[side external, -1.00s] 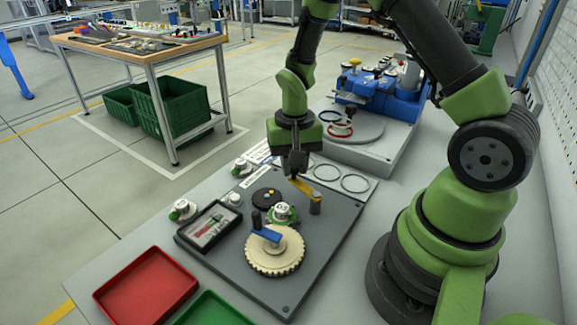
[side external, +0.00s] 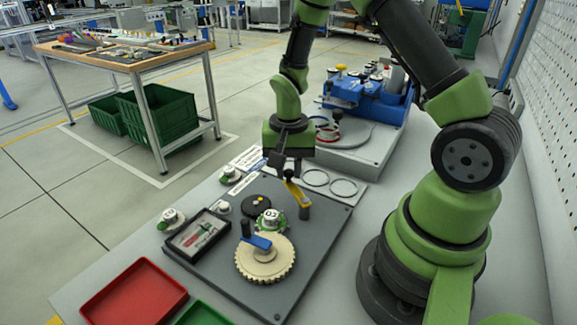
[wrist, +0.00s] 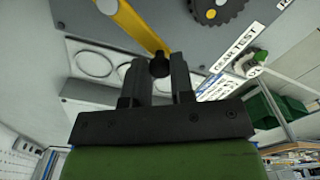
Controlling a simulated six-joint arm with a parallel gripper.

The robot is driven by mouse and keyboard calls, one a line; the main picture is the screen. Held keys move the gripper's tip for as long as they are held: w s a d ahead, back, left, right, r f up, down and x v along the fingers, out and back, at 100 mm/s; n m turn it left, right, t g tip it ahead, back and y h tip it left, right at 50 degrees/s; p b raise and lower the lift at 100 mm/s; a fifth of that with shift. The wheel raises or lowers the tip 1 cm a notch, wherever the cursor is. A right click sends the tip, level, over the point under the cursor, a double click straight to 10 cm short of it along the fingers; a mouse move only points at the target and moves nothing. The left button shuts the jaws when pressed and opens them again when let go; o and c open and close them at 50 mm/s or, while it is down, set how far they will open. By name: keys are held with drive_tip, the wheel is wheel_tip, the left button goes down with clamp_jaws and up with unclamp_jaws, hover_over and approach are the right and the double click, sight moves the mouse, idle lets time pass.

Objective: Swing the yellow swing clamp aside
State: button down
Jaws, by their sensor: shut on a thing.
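The yellow swing clamp (side external: 296,194) is a flat bar on a dark post at the back right of the grey fixture plate (side external: 318,235). Its free end points back and left, toward my gripper (side external: 288,173). In the wrist view, the yellow bar (wrist: 142,27) runs from the upper left to a black knob (wrist: 159,67) at its end. My gripper (wrist: 157,78) has its fingers on either side of this knob and is shut on it. In the side view the fingers partly hide the bar's end.
A black gear (side external: 256,206), a white-green part marked 03 (side external: 270,220) and a beige gear (side external: 262,264) under a blue clamp (side external: 257,242) sit left of the yellow clamp. Grey rings (side external: 343,187) and a blue machine (side external: 365,92) are behind.

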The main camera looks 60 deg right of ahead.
drive_tip(key=c, duration=1)
unclamp_jaws()
drive_tip(key=shift+r, duration=5)
drive_tip(key=s+a+r+n+t, duration=0.2)
drive_tip(key=s+a+r, duration=0.1)
drive_tip(key=s+r, duration=0.1)
drive_tip(key=s+a+r+n+t+y, duration=0.1)
drive_tip(key=s+a+r+n+t, duration=0.1)
drive_tip(key=s+r, duration=0.3)
drive_tip(key=s+a+r+n+t+y, duration=0.1)
drive_tip(key=s+a+r+n+t, duration=0.2)
drive_tip(key=s+a+r, duration=0.1)
drive_tip(key=shift+s+a+r+n, duration=0.2)
drive_tip(key=shift+a+r+n, duration=0.05)
drive_tip(key=shift+n, duration=0.05)
